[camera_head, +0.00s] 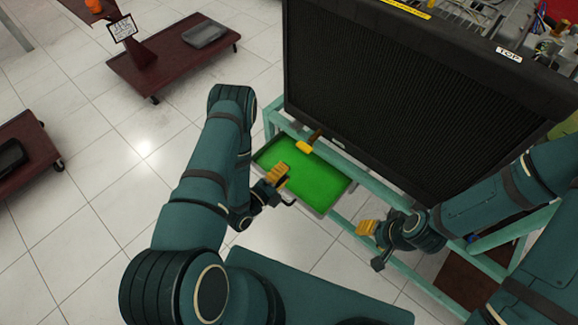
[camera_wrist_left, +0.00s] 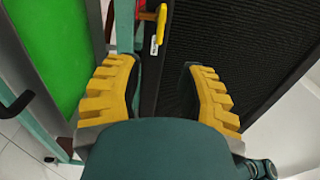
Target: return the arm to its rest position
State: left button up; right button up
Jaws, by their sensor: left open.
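My left arm (camera_head: 205,170) is dark teal and bends down toward the left gripper (camera_head: 275,181), which is over the green tray. In the left wrist view the left gripper (camera_wrist_left: 159,75) has its two yellow ridged fingers wide apart with nothing held between them. My right arm (camera_head: 500,195) comes in from the right. The right gripper (camera_head: 369,229) is low in front of the teal frame, and its yellow pad shows, but its opening is hidden.
A large black radiator (camera_head: 420,90) stands on a teal frame (camera_head: 360,180). A green tray (camera_head: 315,178) sits on the frame, with a yellow-ended part (camera_head: 303,147) at its far edge. Dark red carts (camera_head: 170,60) stand at the left. Tiled floor between is clear.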

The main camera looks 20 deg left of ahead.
dwell(0.6)
pick_arm(q)
jog(key=s+d+r+n+g, duration=0.1)
jog(key=s+d+n+g, duration=0.2)
jog(key=n, duration=0.5)
jog(key=s+d+r+n+g+y, duration=0.1)
jog(key=s+d+r+n+g, duration=0.1)
jog(key=n+g, duration=0.5)
jog(key=s+d+r+n+g+y, duration=0.1)
jog(key=s+d+r+n+g, duration=0.1)
jog(key=s+d+n+g, duration=0.3)
jog(key=s+n, duration=0.1)
jog(key=n, duration=0.2)
jog(key=shift+s+n, duration=0.3)
jog(key=shift+n, duration=0.1)
